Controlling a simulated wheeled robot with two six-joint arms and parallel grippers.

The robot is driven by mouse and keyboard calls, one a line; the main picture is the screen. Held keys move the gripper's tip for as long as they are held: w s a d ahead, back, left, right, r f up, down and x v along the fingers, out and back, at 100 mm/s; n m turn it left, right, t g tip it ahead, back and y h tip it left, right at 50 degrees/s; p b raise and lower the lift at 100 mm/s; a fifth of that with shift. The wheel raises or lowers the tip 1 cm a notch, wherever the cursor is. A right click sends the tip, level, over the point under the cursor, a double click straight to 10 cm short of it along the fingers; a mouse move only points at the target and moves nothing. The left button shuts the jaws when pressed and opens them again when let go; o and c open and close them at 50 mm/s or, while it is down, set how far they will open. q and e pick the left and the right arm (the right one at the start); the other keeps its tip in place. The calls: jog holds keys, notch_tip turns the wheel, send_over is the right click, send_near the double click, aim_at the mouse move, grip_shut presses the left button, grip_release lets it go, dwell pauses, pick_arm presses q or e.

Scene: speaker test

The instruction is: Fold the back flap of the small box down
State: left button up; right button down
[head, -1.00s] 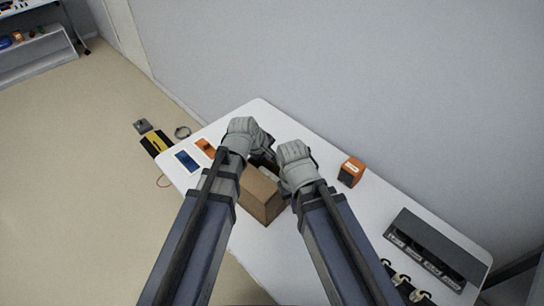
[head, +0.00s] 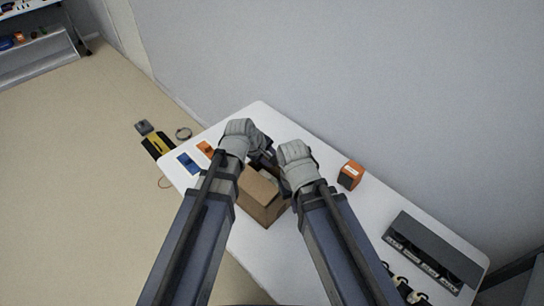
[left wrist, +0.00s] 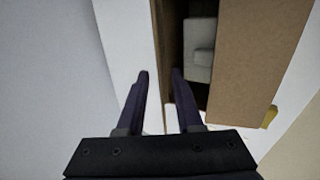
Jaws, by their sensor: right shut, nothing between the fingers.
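The small brown cardboard box (head: 258,209) stands on the white table under both hands. Its top is partly open, and the left wrist view shows a wide brown panel (left wrist: 258,55) beside a dark opening with a light grey item (left wrist: 200,52) inside. My left gripper (head: 264,157) is at the box's far side; in the left wrist view its fingers (left wrist: 161,76) are apart, with a narrow brown box edge between them. I cannot tell if they touch it. My right gripper (head: 282,180) is shut at the box's right side, its fingertips mostly hidden by the hand.
The white table (head: 330,222) also holds an orange-and-black block (head: 350,175), a dark grey rack (head: 432,250) at right, and a blue item (head: 188,163) and an orange item (head: 205,149) at left. The wall (head: 330,70) is close behind.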

pick_arm(q)
jog(key=p+v, duration=0.4)
jog(key=v, duration=0.1)
jog(key=shift+s+a+r, duration=0.15)
jog(key=shift+r, duration=0.1)
jog(key=shift+c, duration=0.5)
jog(key=shift+r+p, duration=0.25)
jog(key=shift+p, duration=0.05)
jog(key=shift+c, duration=0.7)
jog(key=r+m+p, duration=0.1)
jog(key=m, duration=0.1)
jog(key=d+r+m+p, duration=0.1)
jog(key=r+m+p, duration=0.1)
jog(key=w+r+m+p, duration=0.1)
jog(key=m+p, duration=0.1)
jog(key=shift+w+d+r+g, duration=0.1)
jog(key=shift+d+r+g, duration=0.05)
jog(key=shift+r+g, duration=0.15)
grip_shut()
jog(key=shift+w+d+r+m+g+y+p, duration=0.25)
jog(key=shift+r+m+p, duration=0.8)
jog(key=shift+m, duration=0.95)
jog(key=shift+w+d+r+m+g+y+p, duration=0.25)
jog(key=shift+r+m+p, duration=0.5)
jog(key=shift+m+p, duration=0.9)
jog(key=shift+w+d+r+m+g+y+p, duration=0.1)
jog(key=shift+d+r+m+y+p, duration=0.5)
jog(key=shift+m, duration=1.75)
